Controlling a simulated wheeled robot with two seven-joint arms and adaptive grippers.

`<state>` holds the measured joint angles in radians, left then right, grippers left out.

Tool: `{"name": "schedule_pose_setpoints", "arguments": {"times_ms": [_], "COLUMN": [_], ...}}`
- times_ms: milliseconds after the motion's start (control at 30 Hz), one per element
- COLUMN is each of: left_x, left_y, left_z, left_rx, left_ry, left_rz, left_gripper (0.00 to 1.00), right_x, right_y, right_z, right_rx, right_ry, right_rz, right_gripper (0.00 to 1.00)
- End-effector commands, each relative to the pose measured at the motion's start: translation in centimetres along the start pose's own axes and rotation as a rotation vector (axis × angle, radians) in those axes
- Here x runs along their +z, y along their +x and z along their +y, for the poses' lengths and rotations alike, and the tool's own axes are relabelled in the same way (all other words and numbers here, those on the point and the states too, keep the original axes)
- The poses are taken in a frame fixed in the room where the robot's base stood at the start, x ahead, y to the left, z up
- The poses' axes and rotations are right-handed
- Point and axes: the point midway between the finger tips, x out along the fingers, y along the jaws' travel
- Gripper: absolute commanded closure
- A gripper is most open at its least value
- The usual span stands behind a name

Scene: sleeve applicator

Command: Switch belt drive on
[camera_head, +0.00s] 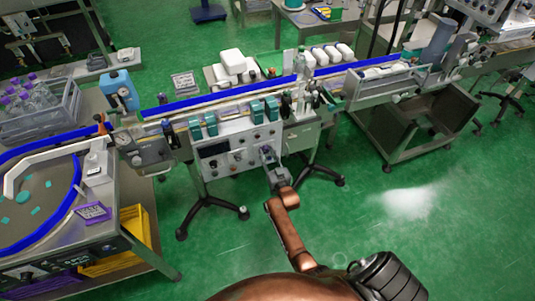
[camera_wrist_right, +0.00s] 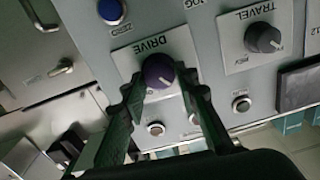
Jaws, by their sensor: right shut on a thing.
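The DRIVE knob (camera_wrist_right: 158,71) is dark purple and round, on a pale plate whose lettering shows upside down in the right wrist view. My right gripper (camera_wrist_right: 161,82) has one green finger on each side of the knob and is shut on it. In the head view my right gripper (camera_head: 268,156) reaches the lower right of the grey control panel (camera_head: 220,166), where the knob is too small to make out. The knob's pointer mark cannot be read. My left gripper is not in view.
A TRAVEL knob (camera_wrist_right: 262,38), a blue button (camera_wrist_right: 110,11) and small silver buttons (camera_wrist_right: 156,129) sit close by on the panel. The conveyor (camera_head: 215,96) with blue rails runs behind it. Green floor (camera_head: 390,240) is clear at the right front.

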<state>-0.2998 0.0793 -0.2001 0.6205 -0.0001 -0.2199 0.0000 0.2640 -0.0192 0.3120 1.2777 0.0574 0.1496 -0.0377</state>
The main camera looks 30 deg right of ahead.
Motion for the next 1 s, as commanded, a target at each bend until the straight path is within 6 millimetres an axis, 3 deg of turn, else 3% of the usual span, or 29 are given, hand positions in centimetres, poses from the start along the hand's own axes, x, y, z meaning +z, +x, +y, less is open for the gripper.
{"name": "schedule_pose_setpoints", "arguments": {"times_ms": [400, 1000], "left_x": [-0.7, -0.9], "left_y": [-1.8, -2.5], "left_z": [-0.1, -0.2], "left_rx": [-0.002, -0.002], "left_ry": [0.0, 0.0], "left_rz": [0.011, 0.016], "left_gripper": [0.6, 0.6], "right_x": [0.0, 0.3], "right_y": [0.0, -0.1], "right_z": [0.0, 0.2], "right_rx": [-0.001, 0.0], "right_ry": [0.39, 0.957], "right_rz": [-0.003, -0.004], "right_gripper": [0.96, 0.96]}}
